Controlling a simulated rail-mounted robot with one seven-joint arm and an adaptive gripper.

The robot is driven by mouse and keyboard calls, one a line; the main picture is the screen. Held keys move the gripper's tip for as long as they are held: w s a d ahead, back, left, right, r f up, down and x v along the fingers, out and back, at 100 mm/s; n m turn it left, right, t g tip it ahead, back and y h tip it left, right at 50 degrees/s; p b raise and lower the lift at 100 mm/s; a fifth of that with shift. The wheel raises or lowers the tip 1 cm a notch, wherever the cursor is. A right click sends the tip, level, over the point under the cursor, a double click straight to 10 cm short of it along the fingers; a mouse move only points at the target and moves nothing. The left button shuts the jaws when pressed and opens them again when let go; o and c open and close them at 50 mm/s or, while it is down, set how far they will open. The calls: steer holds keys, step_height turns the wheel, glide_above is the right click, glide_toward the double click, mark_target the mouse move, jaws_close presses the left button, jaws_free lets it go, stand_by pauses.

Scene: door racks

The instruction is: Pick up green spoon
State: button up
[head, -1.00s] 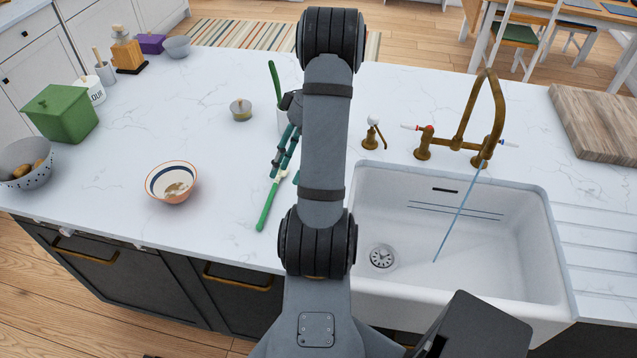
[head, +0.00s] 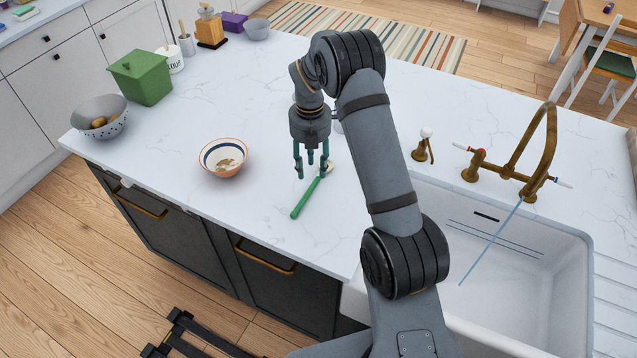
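The green spoon (head: 306,198) lies on the white marble counter, left of the sink. Its long green handle points toward the counter's front edge, and its pale far end lies beside my gripper's right finger. My gripper (head: 311,173) points down over the counter, just behind and left of the spoon in the picture. Its teal fingers are spread apart with nothing between them. Whether a fingertip touches the spoon cannot be told from this view.
A patterned bowl (head: 223,158) stands to the left. A green lidded box (head: 141,78) and a grey colander (head: 99,117) are farther left. The white sink (head: 520,265) and brass tap (head: 548,145) are to the right. A white cup (head: 338,127) is mostly hidden behind my arm.

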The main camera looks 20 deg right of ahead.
mark_target(313, 182)
steer(key=shift+f, duration=0.65)
steer(key=f+p, duration=0.3)
steer(key=f, duration=0.1)
steer(key=shift+w+d, duration=0.25)
steer(key=shift+w, duration=0.1)
steer(key=shift+f, duration=0.5)
steer(key=shift+c, duration=0.4)
jaws_close()
